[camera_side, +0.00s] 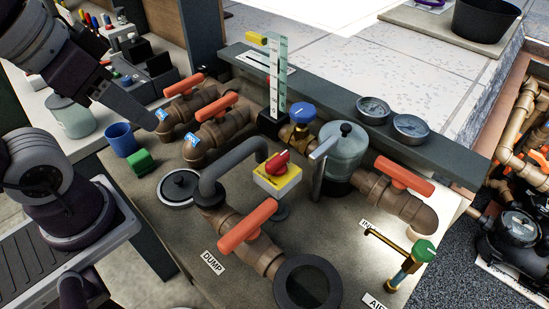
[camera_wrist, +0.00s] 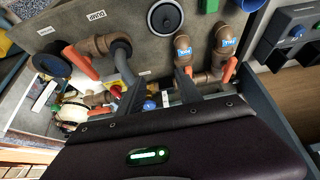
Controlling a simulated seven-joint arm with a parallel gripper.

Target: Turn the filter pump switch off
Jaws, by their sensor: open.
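The likely filter pump switch is a red rotary knob (camera_side: 276,162) on a yellow box (camera_side: 277,181), on a stand in the middle of the pipework in the side view. My gripper (camera_side: 148,119) is at the upper left of the side view, well to the left of the switch and above the pipes. In the wrist view its two dark fingers (camera_wrist: 158,88) are apart with nothing held between them. The fingers hide part of the pipework there.
Brown pipes with orange handles (camera_side: 248,226) surround the switch. A grey bent pipe (camera_side: 222,168) stands just left of it, and a blue-capped valve (camera_side: 302,115) behind. A blue cup (camera_side: 121,138) and green block (camera_side: 141,161) sit at left. Gauges (camera_side: 373,108) line the ledge.

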